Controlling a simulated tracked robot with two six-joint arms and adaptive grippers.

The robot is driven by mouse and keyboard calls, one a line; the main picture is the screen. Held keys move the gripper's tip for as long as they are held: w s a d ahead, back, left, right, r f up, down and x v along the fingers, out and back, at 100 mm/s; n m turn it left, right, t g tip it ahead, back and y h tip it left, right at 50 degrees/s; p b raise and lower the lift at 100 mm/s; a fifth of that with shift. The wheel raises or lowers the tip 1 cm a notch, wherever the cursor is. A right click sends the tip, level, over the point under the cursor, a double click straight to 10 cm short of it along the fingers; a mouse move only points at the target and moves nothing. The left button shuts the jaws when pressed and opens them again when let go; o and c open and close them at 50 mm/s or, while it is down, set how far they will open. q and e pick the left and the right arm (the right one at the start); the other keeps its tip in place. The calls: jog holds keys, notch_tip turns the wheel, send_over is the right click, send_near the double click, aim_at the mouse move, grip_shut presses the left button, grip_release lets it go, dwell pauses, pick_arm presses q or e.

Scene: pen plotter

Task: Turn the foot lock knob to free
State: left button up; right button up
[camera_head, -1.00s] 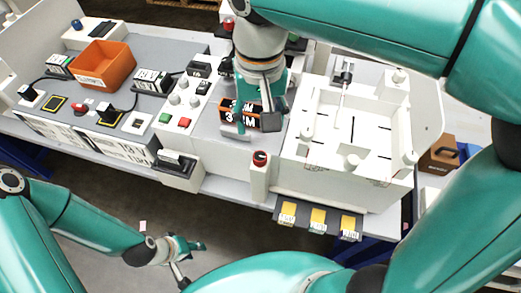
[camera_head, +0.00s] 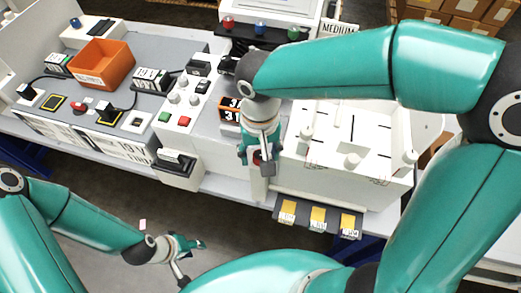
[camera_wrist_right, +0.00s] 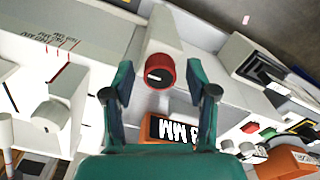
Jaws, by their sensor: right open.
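The foot lock knob (camera_wrist_right: 159,71) is a short red cylinder with a dark top and a white pointer line, seen in the right wrist view. It sits on a white post (camera_head: 259,188) at the front of the bench; in the head view the knob is mostly hidden by my right gripper. My right gripper (camera_wrist_right: 158,85) is open, with one finger on each side of the knob and visible gaps. In the head view my right gripper (camera_head: 258,158) is over the post. My left gripper (camera_head: 190,258) is open and empty, low over the floor in front of the bench.
The white plotter bed (camera_head: 340,150) stands right of the post, with yellow-labelled tabs (camera_head: 317,216) below it. An orange-framed display (camera_head: 229,110) is behind the post. An orange bin (camera_head: 103,64) and a switch panel lie left.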

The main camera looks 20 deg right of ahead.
grip_shut()
jog(key=shift+n, duration=0.4)
jog(key=n, duration=0.3)
jog(key=shift+n, duration=0.3)
jog(key=n, duration=0.4)
jog(key=shift+n, duration=0.3)
jog(key=n, duration=0.4)
jog(key=shift+r, duration=0.1)
jog(key=n, duration=0.4)
jog(key=shift+n+p, duration=0.3)
jog(key=shift+n, duration=0.3)
